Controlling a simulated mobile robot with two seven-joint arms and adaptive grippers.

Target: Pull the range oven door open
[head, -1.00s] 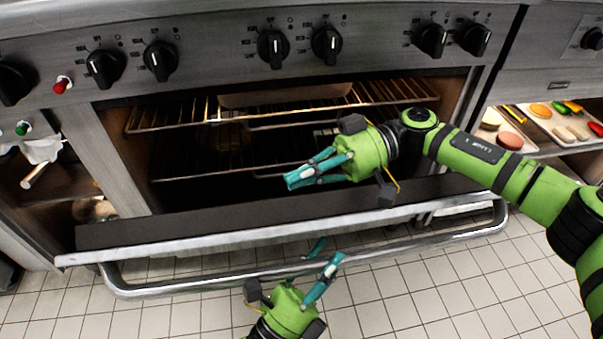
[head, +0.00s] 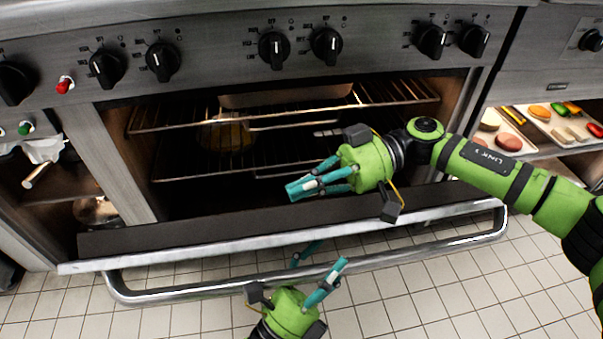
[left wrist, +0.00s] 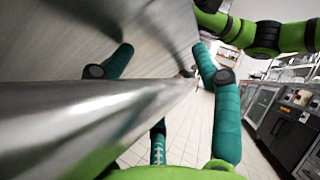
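The range oven door (head: 150,238) is partly open, tilted out from the top, and the oven inside shows. Its long metal handle (head: 190,290) runs along the front of the door. My left gripper (head: 322,262) is low at the handle, fingers spread, one on each side of the bar. In the left wrist view the shiny handle (left wrist: 90,115) passes between the spread fingers; I cannot tell if they touch it. My right gripper (head: 292,189), its arm coming from the right, has its fingers together with nothing seen between them, above the door's inner side at the opening.
Wire racks (head: 210,165) are inside the oven, with a pan (head: 285,95) on the upper one. Control knobs (head: 273,50) line the panel above. Trays of food (head: 540,118) stand in the right bay. Tiled floor (head: 420,290) in front is clear.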

